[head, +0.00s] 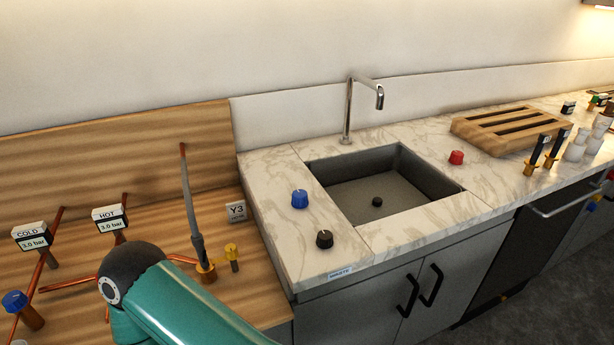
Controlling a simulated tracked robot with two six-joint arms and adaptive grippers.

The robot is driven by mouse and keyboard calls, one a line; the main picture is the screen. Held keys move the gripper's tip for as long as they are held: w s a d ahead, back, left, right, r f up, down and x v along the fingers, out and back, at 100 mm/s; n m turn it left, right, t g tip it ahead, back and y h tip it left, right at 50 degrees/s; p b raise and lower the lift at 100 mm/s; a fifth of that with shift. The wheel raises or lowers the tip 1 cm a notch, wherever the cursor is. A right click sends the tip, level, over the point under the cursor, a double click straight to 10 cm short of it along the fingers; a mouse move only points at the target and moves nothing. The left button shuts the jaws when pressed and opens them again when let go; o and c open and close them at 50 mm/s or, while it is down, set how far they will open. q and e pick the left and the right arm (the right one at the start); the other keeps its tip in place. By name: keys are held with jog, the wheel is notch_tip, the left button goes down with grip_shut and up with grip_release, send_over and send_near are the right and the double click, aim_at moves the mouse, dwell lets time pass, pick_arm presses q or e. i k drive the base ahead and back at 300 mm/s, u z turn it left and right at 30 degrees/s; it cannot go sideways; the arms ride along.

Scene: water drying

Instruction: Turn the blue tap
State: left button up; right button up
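A blue tap knob (300,198) stands on the marble counter, left of the sink (385,190). A second blue knob (15,301) sits on a copper pipe at the far left, below the COLD gauge (31,236). I cannot tell from this view whether either is turned. Neither of my grippers shows in the head view. A teal link of my arm (180,305) with a dark joint covers the lower left and hides part of the wooden bench. Nothing touches the blue knob on the counter.
A black knob (324,239) stands in front of the counter's blue knob, and a red knob (456,157) right of the sink. A chrome faucet (348,112) rises behind it. A wooden rack (510,128) lies farther right. A yellow valve (232,251) stands on the bench.

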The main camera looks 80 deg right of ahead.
aim_at(299, 197)
jog(key=u, duration=0.35)
jog(key=i, duration=0.2)
jog(key=z, duration=2.7)
jog(key=i, duration=0.2)
jog(key=z, duration=1.35)
jog(key=k, duration=0.9)
jog(key=z, duration=0.2)
jog(key=i, duration=0.9)
jog(key=u, duration=0.25)
jog(key=k, duration=0.35)
jog(key=z, duration=0.1)
